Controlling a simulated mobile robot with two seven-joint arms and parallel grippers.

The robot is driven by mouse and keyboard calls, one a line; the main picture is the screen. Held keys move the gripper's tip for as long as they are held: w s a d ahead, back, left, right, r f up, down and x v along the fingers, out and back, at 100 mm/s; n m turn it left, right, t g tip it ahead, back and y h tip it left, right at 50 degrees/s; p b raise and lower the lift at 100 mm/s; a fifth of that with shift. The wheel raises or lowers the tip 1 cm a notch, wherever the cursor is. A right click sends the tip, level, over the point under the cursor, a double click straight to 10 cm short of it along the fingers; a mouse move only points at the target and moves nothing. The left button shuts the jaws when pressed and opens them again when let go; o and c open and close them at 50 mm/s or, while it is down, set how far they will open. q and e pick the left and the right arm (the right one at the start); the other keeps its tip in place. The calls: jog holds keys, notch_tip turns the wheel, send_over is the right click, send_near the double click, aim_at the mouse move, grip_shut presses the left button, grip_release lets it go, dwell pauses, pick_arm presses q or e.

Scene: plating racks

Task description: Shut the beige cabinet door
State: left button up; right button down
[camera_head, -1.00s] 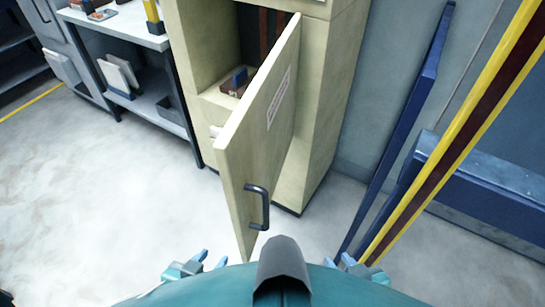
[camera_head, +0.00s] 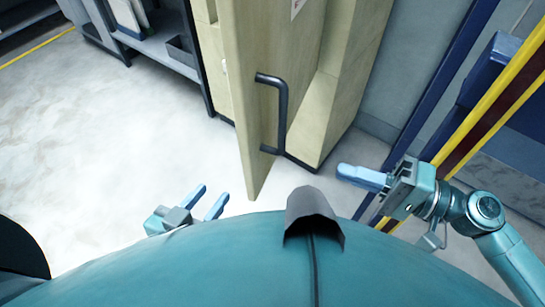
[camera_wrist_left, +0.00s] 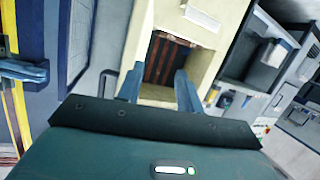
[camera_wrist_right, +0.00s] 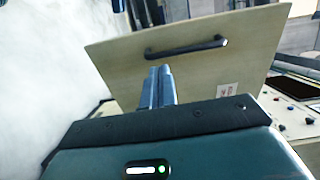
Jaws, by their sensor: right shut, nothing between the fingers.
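The beige cabinet door (camera_head: 245,85) stands swung open, its edge toward me, with a dark bar handle (camera_head: 281,112) on its outer face. The cabinet body (camera_head: 340,85) is behind it at the right. In the right wrist view the door (camera_wrist_right: 205,70) fills the middle, with its handle (camera_wrist_right: 187,47) just beyond the fingertips. My right gripper (camera_head: 340,170) is shut and empty, right of the door and apart from it. My left gripper (camera_head: 210,195) is open and empty, low and left of the door. The left wrist view shows the cabinet opening (camera_wrist_left: 168,60) between its fingers.
A grey shelf unit (camera_head: 160,45) stands left of the cabinet. A blue post (camera_head: 430,95) and a yellow-striped beam (camera_head: 490,105) stand at the right, close to my right arm. The floor (camera_head: 120,130) at the left is clear.

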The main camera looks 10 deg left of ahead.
jog(key=p, duration=0.4)
send_near(255, 143)
jog(key=x, duration=0.5)
jog(key=shift+w+a+r, duration=0.15)
jog(key=shift+a, duration=0.25)
pick_arm(q)
jog(key=shift+w+d+f+g, duration=0.35)
jog(key=shift+d+g, duration=0.25)
jog(key=shift+g, duration=0.1)
pick_arm(e)
jog(key=shift+w+a, duration=0.1)
jog(key=shift+a, duration=0.4)
pick_arm(q)
jog(key=shift+r, duration=0.1)
pick_arm(e)
jog(key=shift+a, duration=0.1)
